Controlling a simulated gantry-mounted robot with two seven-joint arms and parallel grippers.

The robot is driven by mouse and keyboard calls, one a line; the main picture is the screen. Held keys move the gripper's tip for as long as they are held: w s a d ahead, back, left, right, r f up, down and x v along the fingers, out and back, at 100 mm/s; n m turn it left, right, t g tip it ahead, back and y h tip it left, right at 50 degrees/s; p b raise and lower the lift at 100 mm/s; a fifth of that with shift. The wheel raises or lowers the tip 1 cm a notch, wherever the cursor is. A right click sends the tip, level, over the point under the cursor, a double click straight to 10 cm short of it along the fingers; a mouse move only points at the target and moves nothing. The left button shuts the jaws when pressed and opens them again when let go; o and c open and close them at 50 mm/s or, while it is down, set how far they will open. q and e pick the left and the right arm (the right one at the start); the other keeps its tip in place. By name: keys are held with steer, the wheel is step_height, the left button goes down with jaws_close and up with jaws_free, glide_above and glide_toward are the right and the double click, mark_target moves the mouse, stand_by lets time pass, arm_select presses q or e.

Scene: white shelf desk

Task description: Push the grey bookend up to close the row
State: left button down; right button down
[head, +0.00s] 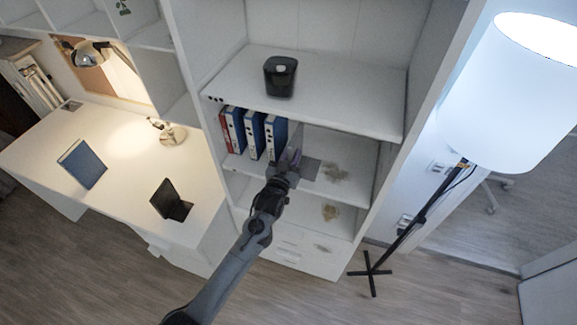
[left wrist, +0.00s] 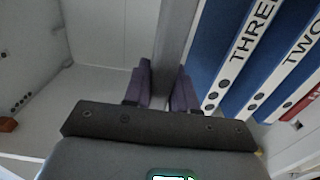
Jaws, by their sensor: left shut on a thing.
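The grey bookend (head: 310,169) stands on the middle shelf at the right end of the row of binders. Its upright plate also shows in the left wrist view (left wrist: 176,45). My left gripper (head: 293,158) is shut on that plate, with a purple finger on each side of it in the left wrist view (left wrist: 164,88). The row has a red binder (head: 226,131) at the left and blue binders (head: 275,138) beside it. A blue binder labelled THREE (left wrist: 235,60) is close beside the plate; I cannot tell whether they touch. My right gripper is not in view.
A black box (head: 280,76) stands on the shelf board (head: 340,100) above. The cabinet's right side wall (head: 385,165) bounds the shelf. A floor lamp (head: 520,90) stands to the right.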

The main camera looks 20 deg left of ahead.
arm_select(q)
steer(key=w+b, duration=0.4)
steer(key=w, duration=0.2)
steer(key=shift+a+b, duration=0.15)
steer(key=shift+b, duration=0.15)
steer(key=shift+f+b, duration=0.3)
steer(key=shift+f, duration=0.2)
steer(key=shift+f+b, duration=0.3)
steer(key=shift+f, duration=0.15)
steer(key=c, duration=0.9)
jaws_free()
steer(key=shift+o, duration=0.4)
steer(key=shift+f, duration=0.15)
steer(key=s, duration=1)
steer(key=shift+s+d+p, duration=0.3)
steer(key=shift+s+p, duration=0.1)
